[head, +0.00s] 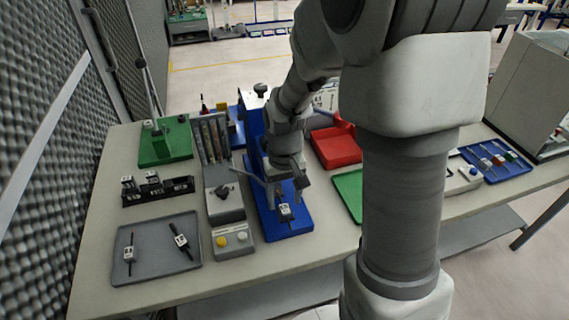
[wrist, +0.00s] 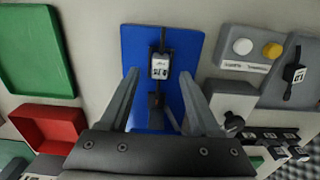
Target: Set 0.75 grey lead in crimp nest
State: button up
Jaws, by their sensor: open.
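A dark lead with a white label tag (head: 285,211) lies on the blue base (head: 302,226) of the crimp press. It also shows in the wrist view (wrist: 159,67), lying lengthwise on the base, with one end close to a small dark block (wrist: 155,99) that may be the nest. I cannot tell whether it sits in the nest, and the print on its tag is too small to read. My gripper (head: 287,187) is open and empty above the base. In the wrist view its fingers (wrist: 158,88) stand apart on either side of the dark block, clear of the lead.
A grey tray (head: 155,273) at the front left holds two tagged leads. A button box (head: 233,240) and a grey unit (head: 223,203) stand just left of the press. A red bin (head: 336,147) and green tray (head: 350,188) are to the right. The bench front is clear.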

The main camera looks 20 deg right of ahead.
notch_tip(320, 180, up, 15)
jog(key=p, duration=0.2)
jog(key=s+r+t, duration=0.2)
jog(key=s+r, duration=0.1)
jog(key=s, duration=0.4)
jog(key=s+r+t, duration=0.3)
jog(key=s+r, duration=0.1)
jog(key=s, duration=0.3)
jog(key=shift+t, duration=0.3)
jog(key=shift+w+a, duration=0.1)
dwell(1.0)
